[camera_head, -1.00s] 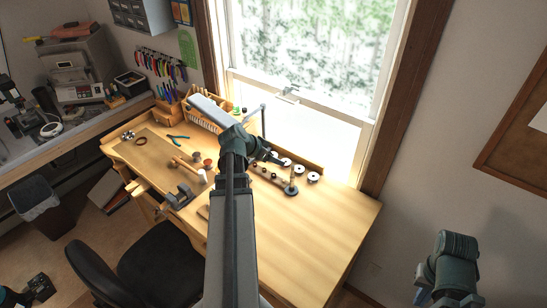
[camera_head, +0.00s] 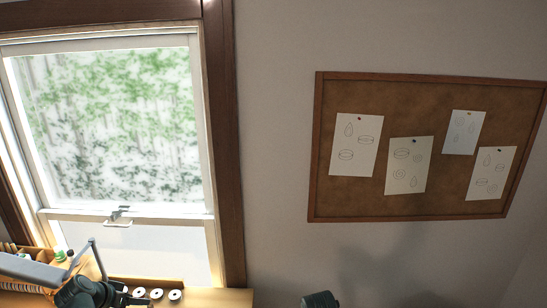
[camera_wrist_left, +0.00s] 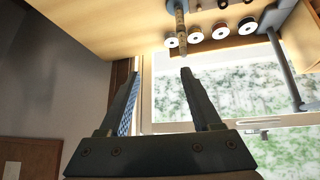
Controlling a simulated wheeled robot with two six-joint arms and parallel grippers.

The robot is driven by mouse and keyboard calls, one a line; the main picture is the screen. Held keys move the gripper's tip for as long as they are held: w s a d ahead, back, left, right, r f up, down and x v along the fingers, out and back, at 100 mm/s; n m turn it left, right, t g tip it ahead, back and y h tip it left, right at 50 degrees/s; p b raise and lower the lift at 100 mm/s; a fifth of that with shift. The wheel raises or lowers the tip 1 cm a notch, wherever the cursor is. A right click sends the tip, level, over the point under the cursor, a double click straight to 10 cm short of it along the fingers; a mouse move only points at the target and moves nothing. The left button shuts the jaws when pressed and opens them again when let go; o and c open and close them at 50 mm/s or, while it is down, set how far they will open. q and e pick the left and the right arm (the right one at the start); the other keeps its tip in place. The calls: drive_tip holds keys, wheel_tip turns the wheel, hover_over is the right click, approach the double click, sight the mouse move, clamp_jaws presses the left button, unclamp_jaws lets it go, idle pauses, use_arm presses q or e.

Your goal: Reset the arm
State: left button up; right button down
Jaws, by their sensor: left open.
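My left arm comes in at the lower left corner of the head view, over the workbench (camera_head: 225,298). My left gripper (camera_wrist_left: 162,74) shows in the left wrist view with its two dark fingers apart and nothing between them. Its tips point toward the bench edge, near an upright spindle (camera_wrist_left: 181,22). In the head view the left fingers are small and partly cut off by the bottom edge. A dark rounded part of my right arm (camera_head: 320,300) just shows at the bottom edge. My right gripper is out of view.
Several white discs (camera_head: 156,293) stand along the back of the bench; they also show in the left wrist view (camera_wrist_left: 220,31). Behind is a window (camera_head: 110,130) with a latch. A cork board (camera_head: 360,205) with paper sketches hangs on the otherwise bare wall.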

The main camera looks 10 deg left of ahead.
use_arm(q)
drive_tip(key=d+f+m+g+h+b, duration=0.1)
drive_tip(key=d+f+g+b, duration=0.35)
drive_tip(key=d, duration=0.75)
drive_tip(key=d+f+m+g+b, duration=0.1)
drive_tip(key=d+f+b, duration=0.1)
drive_tip(key=d+f, duration=0.8)
drive_tip(key=s+d+f+g+y+b, duration=0.1)
drive_tip(key=s+d+f+b, duration=0.1)
drive_tip(key=d, duration=0.8)
drive_tip(key=s+d+f+g+y+b, duration=0.1)
drive_tip(key=s+d+b, duration=0.4)
drive_tip(key=d, duration=0.5)
wheel_tip(320, 180, down, 2)
drive_tip(key=shift+s+f+m+g+y+b, duration=0.1)
drive_tip(key=shift+s+m+g+y+b, duration=0.25)
drive_tip(key=shift+s+y, duration=0.55)
drive_tip(key=shift+s, duration=0.1)
